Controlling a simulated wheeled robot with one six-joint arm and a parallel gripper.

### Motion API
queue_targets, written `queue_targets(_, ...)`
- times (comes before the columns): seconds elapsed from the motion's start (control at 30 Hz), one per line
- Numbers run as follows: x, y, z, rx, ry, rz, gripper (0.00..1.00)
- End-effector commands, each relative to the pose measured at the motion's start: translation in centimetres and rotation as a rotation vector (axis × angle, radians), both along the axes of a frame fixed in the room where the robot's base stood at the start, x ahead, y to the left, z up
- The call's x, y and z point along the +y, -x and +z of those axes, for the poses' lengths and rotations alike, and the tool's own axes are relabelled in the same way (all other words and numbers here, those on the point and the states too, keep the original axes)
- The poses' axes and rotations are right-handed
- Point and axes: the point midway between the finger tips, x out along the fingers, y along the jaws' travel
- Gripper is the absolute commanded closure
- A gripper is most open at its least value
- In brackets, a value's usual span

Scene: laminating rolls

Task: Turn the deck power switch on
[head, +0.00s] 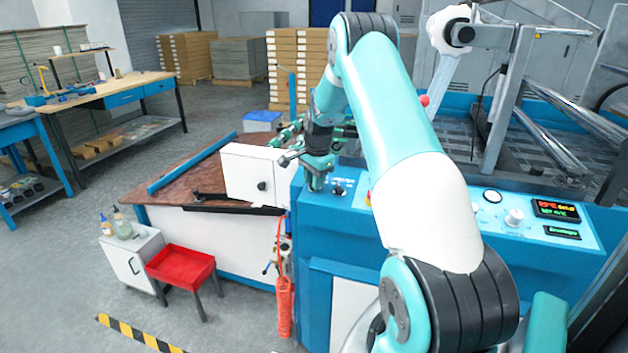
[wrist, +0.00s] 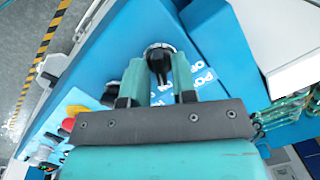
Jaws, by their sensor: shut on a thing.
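The deck power switch is a black rotary knob (wrist: 158,52) on a blue panel, with white lettering beside it that reads like "POWER" and "OFF", partly covered by a finger. My gripper (wrist: 158,82) has one finger on each side of the knob and is shut on its handle. The handle points down toward the gripper in the wrist view; whether it is set to on or off I cannot tell. In the head view my gripper (head: 318,184) is at the left end of the blue machine console (head: 335,235), and it hides the switch there.
Another small black control (head: 338,188) sits just right of my gripper. A red and yellow button (wrist: 68,124) is farther along the panel. A white box (head: 250,174) stands close on the left. A lit display (head: 556,209) is at the console's right.

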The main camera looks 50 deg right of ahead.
Motion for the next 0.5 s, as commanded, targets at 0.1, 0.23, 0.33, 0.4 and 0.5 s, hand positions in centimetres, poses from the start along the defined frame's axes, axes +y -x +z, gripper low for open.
queue_targets(0.1,-0.1,0.0,0.1,-0.002,0.003,-0.002,0.64)
queue_targets(0.23,-0.1,0.0,0.1,-0.001,0.002,-0.001,0.64)
queue_targets(0.33,0.0,0.0,0.1,-0.001,0.001,0.0,0.64)
queue_targets(0.4,0.0,0.0,0.4,-0.002,0.002,0.001,0.64)
queue_targets(0.5,0.0,0.1,1.4,-0.004,0.003,0.0,0.64)
